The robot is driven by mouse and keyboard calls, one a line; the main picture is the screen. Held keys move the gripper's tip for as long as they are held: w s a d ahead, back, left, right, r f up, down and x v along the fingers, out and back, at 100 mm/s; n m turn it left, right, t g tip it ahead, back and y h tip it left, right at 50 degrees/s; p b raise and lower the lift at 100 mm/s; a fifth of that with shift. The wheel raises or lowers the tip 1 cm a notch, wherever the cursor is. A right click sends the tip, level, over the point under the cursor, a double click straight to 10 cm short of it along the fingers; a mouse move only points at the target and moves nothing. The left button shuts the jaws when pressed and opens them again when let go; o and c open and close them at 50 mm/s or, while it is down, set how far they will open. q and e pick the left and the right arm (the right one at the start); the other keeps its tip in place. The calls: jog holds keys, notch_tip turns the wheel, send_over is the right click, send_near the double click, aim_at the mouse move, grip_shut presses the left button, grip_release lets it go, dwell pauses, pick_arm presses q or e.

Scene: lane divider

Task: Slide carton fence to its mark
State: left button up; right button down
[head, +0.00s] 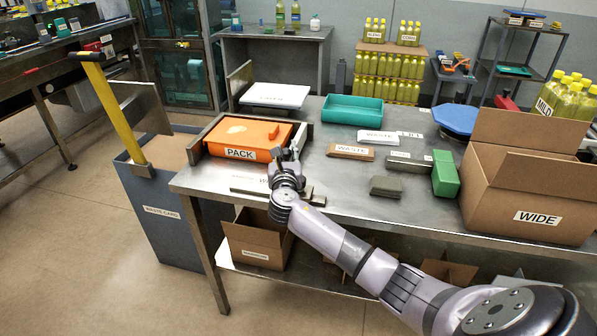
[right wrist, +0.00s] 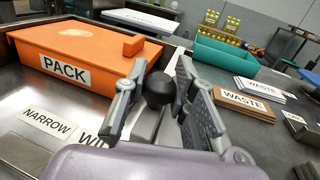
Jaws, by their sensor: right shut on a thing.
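The orange PACK box (head: 240,138) lies on the steel table, and its front shows in the right wrist view (right wrist: 85,55). The carton fence (head: 303,138) looks like a grey metal rail along the box's right side. My right gripper (head: 287,160) is at the box's front right corner. In the right wrist view the gripper's fingers are shut on a black round knob (right wrist: 160,88), apparently the fence's. A NARROW label (right wrist: 48,122) lies on the table in front of the box. A label beginning "WI" (right wrist: 93,138) is right of it, partly hidden by my gripper. My left gripper is not in view.
A brown WASTE piece (head: 351,152), a grey block (head: 386,187) and a green block (head: 445,174) lie to the right. A teal tray (head: 352,110) is behind them. An open WIDE carton (head: 528,190) stands at the right. A waste card bin (head: 160,215) stands left of the table.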

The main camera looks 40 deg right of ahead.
jog(key=shift+w+a, duration=1.1)
jog(key=shift+w, duration=0.15)
jog(key=c, duration=1.2)
grip_release()
jog(key=shift+c, duration=0.2)
jog(key=v, duration=1.2)
jog(key=shift+s, duration=0.1)
